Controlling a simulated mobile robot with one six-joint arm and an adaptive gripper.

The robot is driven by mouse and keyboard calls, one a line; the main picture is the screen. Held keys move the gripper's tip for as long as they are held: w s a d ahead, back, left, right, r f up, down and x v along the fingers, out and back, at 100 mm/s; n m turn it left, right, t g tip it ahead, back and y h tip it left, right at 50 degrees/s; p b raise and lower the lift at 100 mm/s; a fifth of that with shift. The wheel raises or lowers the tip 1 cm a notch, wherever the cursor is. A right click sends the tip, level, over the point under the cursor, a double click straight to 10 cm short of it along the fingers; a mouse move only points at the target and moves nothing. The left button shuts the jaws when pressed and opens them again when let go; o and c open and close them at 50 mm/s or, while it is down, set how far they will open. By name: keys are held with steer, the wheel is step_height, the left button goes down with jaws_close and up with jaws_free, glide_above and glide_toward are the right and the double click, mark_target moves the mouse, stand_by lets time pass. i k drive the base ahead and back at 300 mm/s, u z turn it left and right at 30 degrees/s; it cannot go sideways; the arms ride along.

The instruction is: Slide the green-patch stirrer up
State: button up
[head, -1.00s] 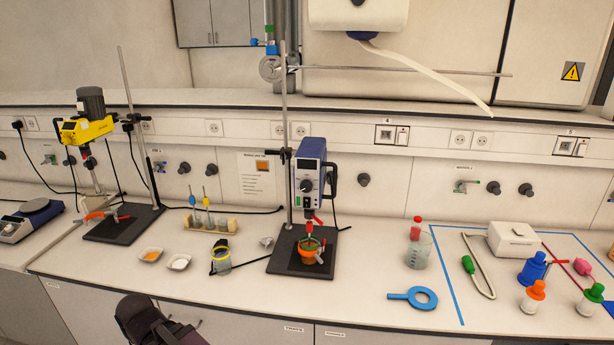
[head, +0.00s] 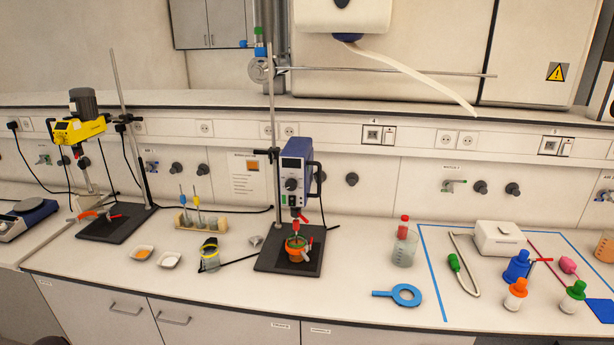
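Two overhead stirrers on stands show in the head view. The blue and white stirrer (head: 293,182) hangs on an upright rod (head: 272,110) above a black base plate (head: 265,263). The yellow stirrer (head: 78,130) with a dark motor hangs on another stand (head: 112,225) at the left. My gripper is not in view.
Small dishes (head: 143,252), a strapped jar (head: 209,254) and a tube rack (head: 200,220) stand left of the blue stirrer. Cables trail along the bench.

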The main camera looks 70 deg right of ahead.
mark_target(297, 159)
steer(key=u, duration=0.1)
steer(key=k, duration=1.4)
steer(key=z, duration=1.7)
steer(key=i, duration=0.75)
steer(key=u, duration=0.15)
